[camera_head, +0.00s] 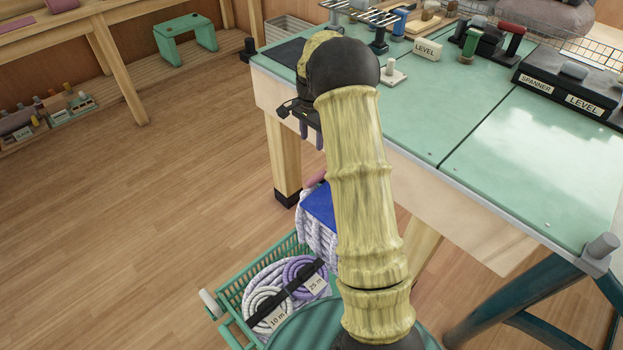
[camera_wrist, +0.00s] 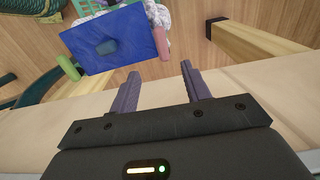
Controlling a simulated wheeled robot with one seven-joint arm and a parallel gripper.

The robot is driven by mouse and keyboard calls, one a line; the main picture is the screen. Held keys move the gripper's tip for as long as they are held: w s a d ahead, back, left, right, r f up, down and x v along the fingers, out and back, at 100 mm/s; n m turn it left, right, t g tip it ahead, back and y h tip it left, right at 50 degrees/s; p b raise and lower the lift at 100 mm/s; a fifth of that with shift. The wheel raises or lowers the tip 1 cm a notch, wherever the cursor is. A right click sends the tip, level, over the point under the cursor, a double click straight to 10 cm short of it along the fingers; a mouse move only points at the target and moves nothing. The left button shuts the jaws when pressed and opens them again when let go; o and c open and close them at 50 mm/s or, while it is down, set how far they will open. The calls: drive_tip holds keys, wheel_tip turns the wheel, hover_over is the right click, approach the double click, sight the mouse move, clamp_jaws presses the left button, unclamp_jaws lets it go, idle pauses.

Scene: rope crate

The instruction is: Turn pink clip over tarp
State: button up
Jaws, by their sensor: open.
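The blue tarp (camera_wrist: 88,52) lies over the pale rope bundle in the wrist view, with a darker blue patch near its middle. A pink clip (camera_wrist: 160,43) sits at its right edge, and a green clip (camera_wrist: 68,67) sits at its left edge. In the head view the tarp (camera_head: 318,204) is partly hidden behind my arm, and a bit of the pink clip (camera_head: 317,179) shows above it. My gripper (camera_wrist: 160,70) is open and empty, its fingers pointing towards the tarp and apart from the clip. In the head view it (camera_head: 311,138) is beside the bench edge, above the tarp.
The green crate (camera_head: 232,291) stands on the floor with coiled ropes (camera_head: 268,303) tagged 10 m and 25 m. The green-topped workbench (camera_head: 470,150) is close on the right, with its wooden leg (camera_head: 284,160) near the crate. Open floor (camera_head: 120,230) lies to the left.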

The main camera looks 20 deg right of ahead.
sight(312, 179)
drive_tip(key=shift+f, duration=0.1)
wheel_tip(312, 179, down, 17)
drive_tip(key=b, duration=0.5)
drive_tip(key=shift+f, duration=0.15)
clamp_jaws()
